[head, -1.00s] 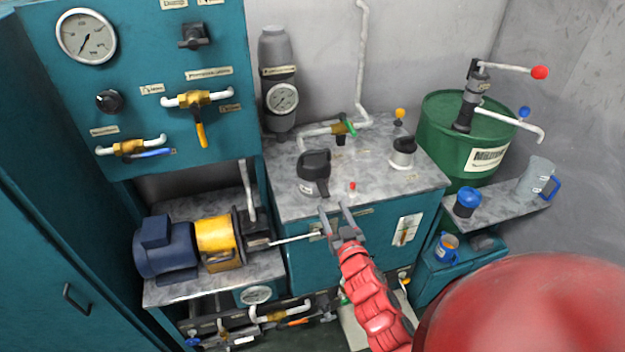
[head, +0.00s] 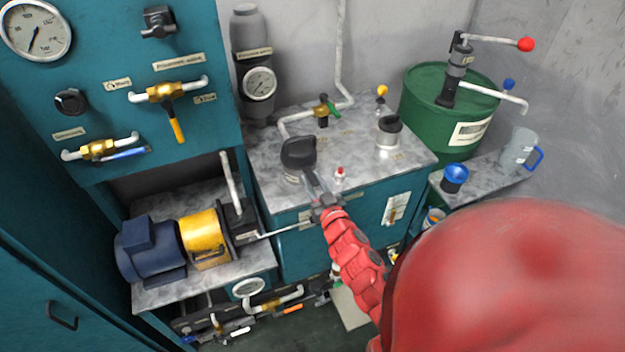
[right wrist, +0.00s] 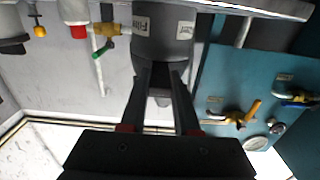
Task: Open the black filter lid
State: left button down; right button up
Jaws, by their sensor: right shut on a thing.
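The black filter lid (head: 298,151) sits on the grey filter body (head: 293,176) on the marble-look top of the teal cabinet. Its handle points toward me. My right gripper (head: 311,178) has reached the lid from the front and is shut on its handle. The right wrist view is upside down. It shows the grey filter body (right wrist: 165,42) with a "Filter" label and the dark lid (right wrist: 161,72) between the fingers of my right gripper (right wrist: 161,78). The fingers hide part of the handle. The lid appears seated on the body. My left gripper is out of view.
A small red-capped piece (head: 340,174) stands close to the right of the gripper. A metal can with a black cap (head: 389,131), a green-handled valve (head: 322,110) and a gauge (head: 260,83) stand around the top. A green drum (head: 425,110) is at the right.

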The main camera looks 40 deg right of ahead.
grip_shut()
dwell(1.0)
